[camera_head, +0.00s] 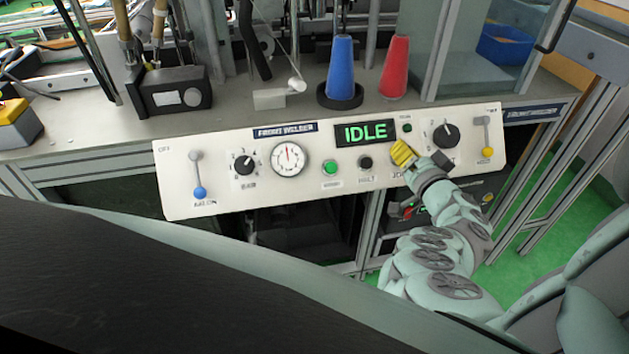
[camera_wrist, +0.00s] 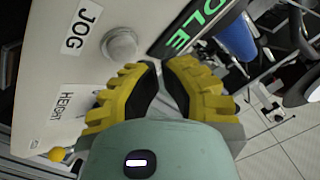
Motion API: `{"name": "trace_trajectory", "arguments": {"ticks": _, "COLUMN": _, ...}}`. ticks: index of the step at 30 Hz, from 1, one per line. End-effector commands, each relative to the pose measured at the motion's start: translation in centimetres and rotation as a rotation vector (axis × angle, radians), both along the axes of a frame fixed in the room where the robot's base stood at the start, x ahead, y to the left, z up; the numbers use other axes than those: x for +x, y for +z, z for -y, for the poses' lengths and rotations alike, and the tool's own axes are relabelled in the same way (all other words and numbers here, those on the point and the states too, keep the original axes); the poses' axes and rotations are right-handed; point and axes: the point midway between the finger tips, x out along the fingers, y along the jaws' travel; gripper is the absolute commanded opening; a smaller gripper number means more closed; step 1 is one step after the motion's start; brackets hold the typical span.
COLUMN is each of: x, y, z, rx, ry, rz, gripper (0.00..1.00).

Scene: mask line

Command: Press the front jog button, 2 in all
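The control panel (camera_head: 235,206) fronts the machine, and its display (camera_head: 366,132) reads IDLE. In the wrist view, a round white button (camera_wrist: 119,46) sits beside the JOG label (camera_wrist: 82,29). In the head view, my gripper covers that button, and only part of its label shows. My gripper (camera_head: 402,152) is in front of the panel, below the display's right end. Its yellow fingers (camera_wrist: 161,68) look shut, with their tips close together and nothing between them. In the wrist view, the white button is up and left of the fingertips; I cannot tell the distance or whether they touch.
Left of my gripper on the panel are a black button (camera_head: 365,162), a green button (camera_head: 330,168) and a gauge (camera_head: 289,159). Right are a black knob (camera_head: 446,134) and a yellow-tipped lever (camera_head: 487,152). Blue (camera_head: 341,68) and red (camera_head: 395,66) cones stand behind the panel.

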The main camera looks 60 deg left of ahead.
Motion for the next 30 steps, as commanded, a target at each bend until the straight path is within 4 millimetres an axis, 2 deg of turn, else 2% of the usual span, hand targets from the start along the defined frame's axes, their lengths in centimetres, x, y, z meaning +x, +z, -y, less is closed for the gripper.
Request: {"name": "trace_trajectory", "arguments": {"ticks": 30, "x": 0.17, "y": -0.53, "z": -0.67, "rx": 0.000, "ry": 0.003, "rz": 0.000, "gripper": 0.00}}
